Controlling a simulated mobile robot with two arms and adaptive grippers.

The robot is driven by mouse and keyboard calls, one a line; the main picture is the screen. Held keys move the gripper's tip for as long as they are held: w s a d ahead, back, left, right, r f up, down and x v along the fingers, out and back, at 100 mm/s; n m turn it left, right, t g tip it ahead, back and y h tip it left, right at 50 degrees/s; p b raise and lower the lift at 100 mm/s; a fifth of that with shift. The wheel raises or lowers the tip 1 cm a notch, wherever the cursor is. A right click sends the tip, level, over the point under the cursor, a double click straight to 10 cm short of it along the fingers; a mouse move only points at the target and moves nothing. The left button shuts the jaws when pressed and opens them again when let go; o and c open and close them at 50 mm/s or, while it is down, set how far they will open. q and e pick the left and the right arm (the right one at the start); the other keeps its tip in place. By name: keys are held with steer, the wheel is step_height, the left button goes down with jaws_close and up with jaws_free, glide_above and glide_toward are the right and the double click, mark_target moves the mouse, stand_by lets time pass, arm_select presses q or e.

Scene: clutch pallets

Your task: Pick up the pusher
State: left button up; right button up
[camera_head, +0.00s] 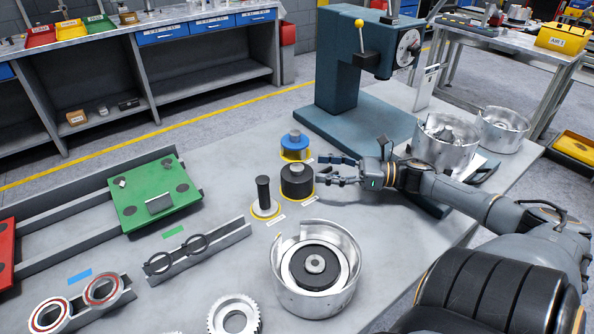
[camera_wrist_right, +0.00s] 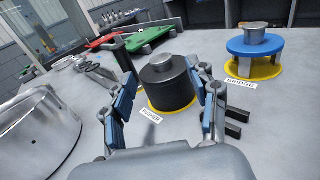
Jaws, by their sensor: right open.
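The pusher (camera_head: 297,181) is a black cylinder with a narrower grey top, standing upright on a yellow-ringed spot on the grey table. In the right wrist view the pusher (camera_wrist_right: 166,84) stands behind a label reading PUSHER (camera_wrist_right: 151,116). My right gripper (camera_head: 338,171) reaches in from the right, just beside the pusher. In the right wrist view its open fingers (camera_wrist_right: 165,100) frame the pusher, one to each side, with the pusher between or just beyond the tips; I cannot tell whether they touch it. My left gripper is not in view.
A blue bridge (camera_head: 295,144) stands just behind the pusher, and a black-handled tool (camera_head: 264,196) just left. A metal housing (camera_head: 347,284) sits in front. A green pallet (camera_head: 153,193) is at left.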

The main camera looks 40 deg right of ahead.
mark_target(304, 168)
steer(key=shift+f+x, duration=0.15)
steer(key=shift+x, duration=1.75)
steer(key=shift+f+x, duration=0.1)
steer(key=shift+x, duration=1.8)
jaws_close()
